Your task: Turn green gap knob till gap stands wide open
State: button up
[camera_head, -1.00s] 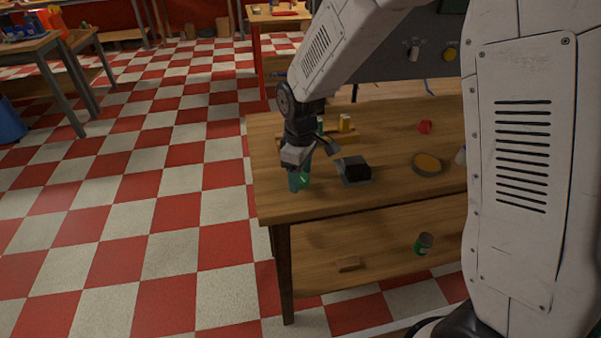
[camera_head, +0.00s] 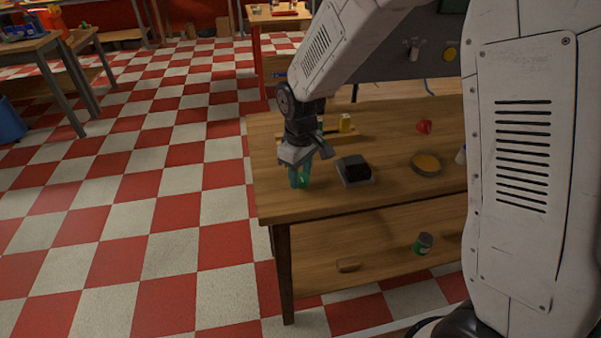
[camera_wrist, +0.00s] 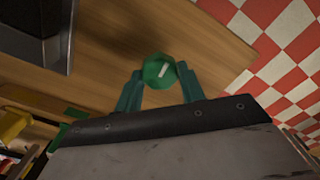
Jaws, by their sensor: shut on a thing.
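The green gap knob (camera_wrist: 159,71) shows in the wrist view as a faceted green piece with a white mark that slants up to the right. My gripper (camera_wrist: 159,84) has its two teal fingers shut on the knob, one on each side. In the head view my gripper (camera_head: 300,177) points down at the left front part of the wooden table (camera_head: 400,195), and a bit of the green knob (camera_head: 305,179) shows between the fingers. The gap that the knob sets cannot be made out in either view.
A black block on a grey base (camera_head: 354,170) stands close to the right of my gripper. A round tan-topped dish (camera_head: 427,164), a red piece (camera_head: 424,127) and a yellow block (camera_head: 345,122) are farther off. A green can (camera_head: 423,243) stands on the lower shelf.

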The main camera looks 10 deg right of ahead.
aim_at(301, 177)
jog(key=m, duration=0.4)
jog(key=shift+m, duration=0.3)
jog(key=m, duration=0.4)
jog(key=shift+m, duration=0.3)
jog(key=m, duration=0.4)
jog(key=shift+d+m, duration=0.1)
jog(key=shift+m, duration=1.9)
jog(key=o, duration=1)
notch_tip(301, 177, up, 8)
jog(key=shift+f, duration=0.1)
